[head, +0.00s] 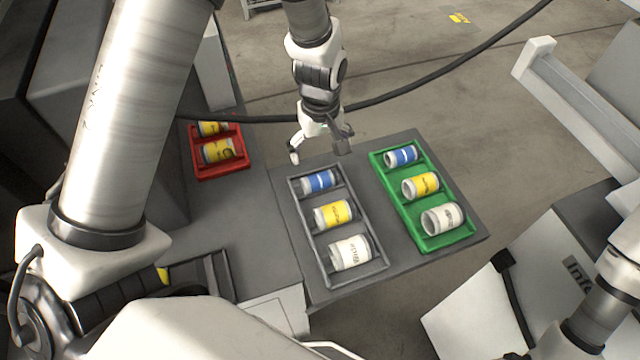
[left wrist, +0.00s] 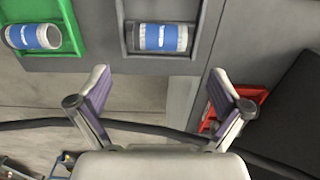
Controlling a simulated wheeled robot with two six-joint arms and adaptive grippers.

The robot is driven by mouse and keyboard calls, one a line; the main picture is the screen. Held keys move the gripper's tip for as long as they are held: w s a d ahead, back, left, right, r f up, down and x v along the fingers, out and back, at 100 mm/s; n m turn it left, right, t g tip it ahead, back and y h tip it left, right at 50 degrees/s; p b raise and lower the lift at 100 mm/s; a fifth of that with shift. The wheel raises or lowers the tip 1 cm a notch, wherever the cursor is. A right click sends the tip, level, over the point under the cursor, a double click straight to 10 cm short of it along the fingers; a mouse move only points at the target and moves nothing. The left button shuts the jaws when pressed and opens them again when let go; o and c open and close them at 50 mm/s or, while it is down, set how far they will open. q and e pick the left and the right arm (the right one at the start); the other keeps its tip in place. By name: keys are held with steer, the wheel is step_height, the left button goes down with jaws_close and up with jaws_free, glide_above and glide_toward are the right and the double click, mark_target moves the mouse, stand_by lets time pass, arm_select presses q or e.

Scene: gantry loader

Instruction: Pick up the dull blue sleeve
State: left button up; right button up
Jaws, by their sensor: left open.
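A blue-banded sleeve (head: 319,181) lies on its side in the far compartment of the grey tray (head: 318,244). It also shows in the left wrist view (left wrist: 161,38), ahead of the fingers. A second blue-banded sleeve (head: 401,156) lies in the far compartment of the green tray (head: 412,222), and shows at the left wrist view's upper left (left wrist: 34,37). I cannot tell which blue is duller. My left gripper (head: 319,152) is open and empty, just beyond the grey tray's far end, with its fingers spread (left wrist: 160,82). My right gripper is out of view.
Yellow sleeves (head: 333,214) (head: 421,185) and white sleeves (head: 350,253) (head: 442,219) fill the nearer compartments. A red tray (head: 222,174) with yellow sleeves stands at the left. A black cable (head: 420,84) runs behind my left gripper. Bare grey tabletop separates the trays.

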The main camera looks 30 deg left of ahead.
mark_target(320, 176)
arm_select(q)
steer(key=f, duration=0.2)
steer(key=f+b, duration=0.1)
steer(key=f, duration=0.1)
steer(key=shift+w+a, duration=0.2)
steer(key=shift+w, duration=0.2)
steer(key=f+p, duration=0.1)
steer(key=f, duration=0.1)
steer(key=s+f+p, duration=0.1)
steer(key=f, duration=0.1)
steer(key=shift+f, duration=0.15)
steer(key=shift+w+f, duration=0.15)
steer(key=shift+f, duration=0.4)
steer(key=shift+w+f, duration=0.15)
steer(key=shift+f, duration=0.5)
steer(key=c, duration=1.2)
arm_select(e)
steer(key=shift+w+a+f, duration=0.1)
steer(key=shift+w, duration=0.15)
